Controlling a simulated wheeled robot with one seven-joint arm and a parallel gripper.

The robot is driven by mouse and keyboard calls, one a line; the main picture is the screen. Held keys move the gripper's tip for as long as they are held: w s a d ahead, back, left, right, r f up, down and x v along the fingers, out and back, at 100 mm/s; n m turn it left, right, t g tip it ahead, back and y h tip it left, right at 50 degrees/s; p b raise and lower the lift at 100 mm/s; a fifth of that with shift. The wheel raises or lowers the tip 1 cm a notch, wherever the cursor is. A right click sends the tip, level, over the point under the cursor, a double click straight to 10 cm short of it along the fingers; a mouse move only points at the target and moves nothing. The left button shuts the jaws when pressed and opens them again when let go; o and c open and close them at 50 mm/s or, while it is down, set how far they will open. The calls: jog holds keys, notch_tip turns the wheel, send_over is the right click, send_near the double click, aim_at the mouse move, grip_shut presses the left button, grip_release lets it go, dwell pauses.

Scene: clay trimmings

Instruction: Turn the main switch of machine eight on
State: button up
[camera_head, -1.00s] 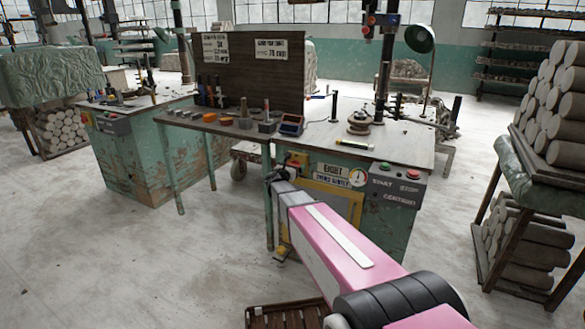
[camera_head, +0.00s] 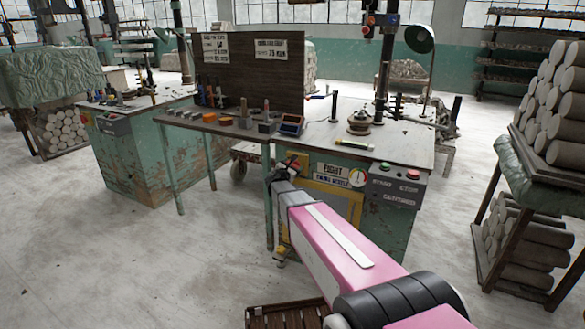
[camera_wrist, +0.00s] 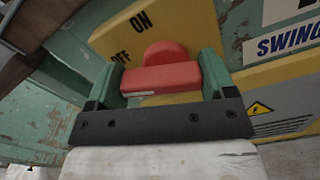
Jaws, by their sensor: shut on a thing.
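The main switch is a red handle (camera_wrist: 158,77) on a yellow plate marked ON and OFF (camera_wrist: 105,38). In the wrist view my gripper (camera_wrist: 161,72) has a green finger on each side of the handle and is shut on it. The plate and lettering look tilted against the gripper. In the head view the switch (camera_head: 300,162) is partly hidden behind my gripper (camera_head: 284,173), on the upper left front of machine eight (camera_head: 388,225). The EIGHT sign (camera_head: 333,169) is just right of it. I cannot tell exactly where the handle points.
A gauge (camera_head: 358,178) and a control box with green and red buttons (camera_head: 398,186) are right of the sign. A side table (camera_head: 190,122) with tools adjoins the machine at left. A rack of clay cylinders (camera_head: 535,180) stands at right. The floor at left is clear.

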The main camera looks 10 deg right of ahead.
jog(key=m, duration=0.7)
jog(key=shift+s+d+r, duration=0.1)
jog(key=m, duration=0.4)
jog(key=shift+s+d, duration=0.1)
jog(key=shift+m, duration=1.6)
jog(key=o, duration=0.9)
jog(key=v, duration=1.1)
jog(key=shift+d, duration=0.1)
